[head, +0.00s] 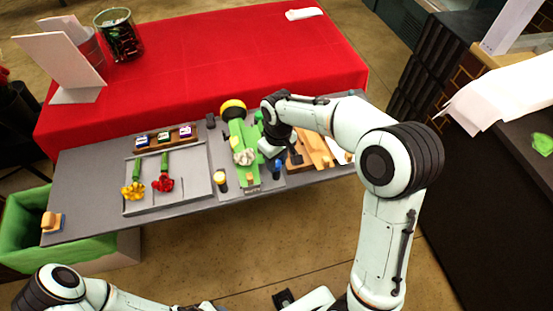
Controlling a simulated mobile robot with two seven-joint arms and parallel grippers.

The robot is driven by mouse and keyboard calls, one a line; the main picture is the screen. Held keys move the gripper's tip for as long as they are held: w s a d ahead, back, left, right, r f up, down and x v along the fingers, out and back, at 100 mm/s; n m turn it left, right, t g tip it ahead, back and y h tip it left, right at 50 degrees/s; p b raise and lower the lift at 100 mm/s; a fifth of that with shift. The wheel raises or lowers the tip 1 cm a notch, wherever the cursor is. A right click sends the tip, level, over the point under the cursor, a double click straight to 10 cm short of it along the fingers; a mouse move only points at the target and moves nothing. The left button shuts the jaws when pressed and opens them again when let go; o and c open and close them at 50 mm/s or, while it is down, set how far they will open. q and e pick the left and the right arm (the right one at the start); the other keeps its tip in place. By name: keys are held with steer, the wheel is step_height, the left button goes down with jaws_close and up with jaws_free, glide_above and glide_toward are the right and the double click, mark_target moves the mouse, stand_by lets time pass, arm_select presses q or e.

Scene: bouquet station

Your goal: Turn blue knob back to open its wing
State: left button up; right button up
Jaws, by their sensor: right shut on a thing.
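The blue knob (277,168) stands at the right front of the green bouquet fixture (239,140) on the grey table. My right gripper (279,156) reaches down over it from the right and is shut on it; the fingertips are small and partly hidden by the wrist. A white flower head (244,157) lies on the green fixture, left of the gripper. The wing by the blue knob is largely hidden by my gripper, so its angle cannot be told. My left arm shows at the bottom left, but its gripper is out of view.
A yellow knob (222,181) stands left of the fixture and a yellow roll (232,107) behind it. A grey tray (200,201) holds yellow and red flowers. Wooden pieces (314,150) lie close right of my gripper. A red-covered table (220,55) stands behind.

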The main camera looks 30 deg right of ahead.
mark_target(278, 162)
steer(key=o, duration=1)
steer(key=shift+o, duration=0.2)
steer(key=shift+r, duration=0.15)
arm_select(q)
steer(key=shift+w+r+p, duration=0.85)
steer(key=shift+r, duration=0.3)
arm_select(e)
step_height(278, 162, up, 13)
steer(key=shift+d, duration=0.25)
